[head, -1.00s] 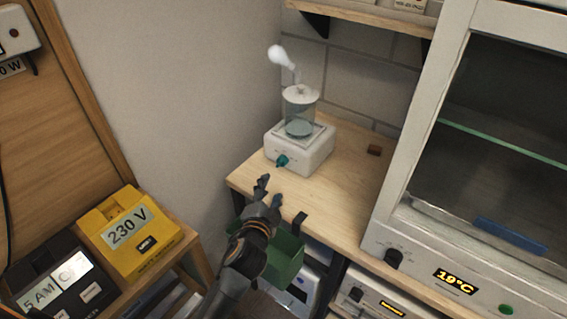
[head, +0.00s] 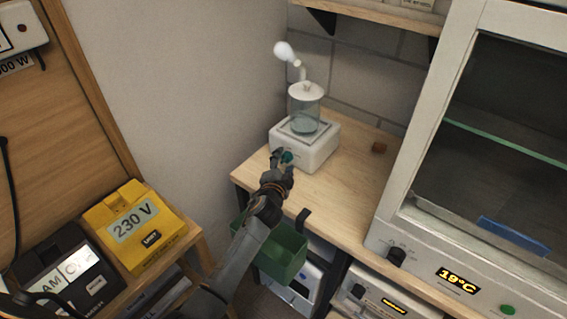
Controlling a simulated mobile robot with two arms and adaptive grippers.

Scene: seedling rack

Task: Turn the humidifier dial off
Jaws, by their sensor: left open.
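The humidifier (head: 318,153) is a white box with a clear tank on top, standing on the wooden bench at its left end. A white puff (head: 284,50) hangs above its spout. Its teal dial (head: 287,156) is on the front face, partly hidden by my gripper. My left gripper (head: 283,160) is open, with its fingers at the dial, one on each side as far as I can see. I cannot tell whether they touch it. My right gripper is not in view.
A green bin (head: 284,262) hangs at the bench's front edge, below my left arm. A glass-fronted cabinet (head: 395,210) with a 19°C display stands at right. A yellow 230 V box (head: 150,252) is at left.

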